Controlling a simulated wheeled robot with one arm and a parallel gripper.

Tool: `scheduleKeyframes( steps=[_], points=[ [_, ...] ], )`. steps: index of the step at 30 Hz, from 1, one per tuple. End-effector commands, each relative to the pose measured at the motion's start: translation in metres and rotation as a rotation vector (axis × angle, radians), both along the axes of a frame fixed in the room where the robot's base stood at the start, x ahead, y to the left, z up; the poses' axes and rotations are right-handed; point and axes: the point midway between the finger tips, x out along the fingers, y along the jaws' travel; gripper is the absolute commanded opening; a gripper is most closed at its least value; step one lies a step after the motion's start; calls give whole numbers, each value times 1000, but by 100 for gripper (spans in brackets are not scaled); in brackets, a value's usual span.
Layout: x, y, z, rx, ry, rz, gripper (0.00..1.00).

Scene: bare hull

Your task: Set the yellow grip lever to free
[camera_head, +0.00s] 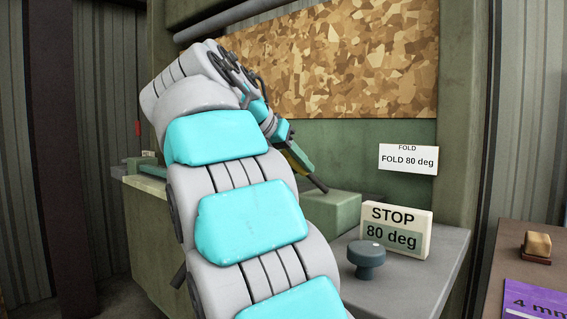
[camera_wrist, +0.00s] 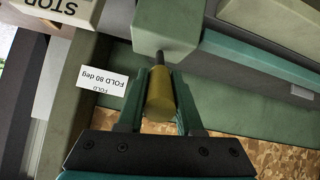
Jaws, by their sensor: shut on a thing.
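The yellow grip lever (camera_wrist: 160,95) shows in the wrist view as a yellow cylindrical grip on a dark rod that runs into a green block (camera_wrist: 168,22). My gripper (camera_wrist: 161,85) has its two teal fingers closed on either side of the yellow grip. In the head view, my gripper (camera_head: 298,158) is at the lever, whose dark rod (camera_head: 318,183) slants down to the green block (camera_head: 332,209). Most of the yellow grip is hidden there by the fingers. The markings for the lever's positions are not visible.
A sign reading "STOP 80 deg" (camera_head: 395,213) and a dark round knob (camera_head: 366,258) stand on the grey ledge to the right. A "FOLD 80 deg" label (camera_head: 408,159) is on the green frame. A patterned brown panel (camera_head: 350,65) is behind my arm.

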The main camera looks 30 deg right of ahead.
Motion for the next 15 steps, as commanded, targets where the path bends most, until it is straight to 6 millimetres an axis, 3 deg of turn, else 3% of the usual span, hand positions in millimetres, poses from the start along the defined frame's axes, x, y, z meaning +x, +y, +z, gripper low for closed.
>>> scheduleKeyframes(
  steps=[9,10,15],
  points=[
    [-1,0,1,3,2,2,0],
    [-1,0,1,3,2,2,37],
    [-1,0,0,4,3,3,56]
  ],
)
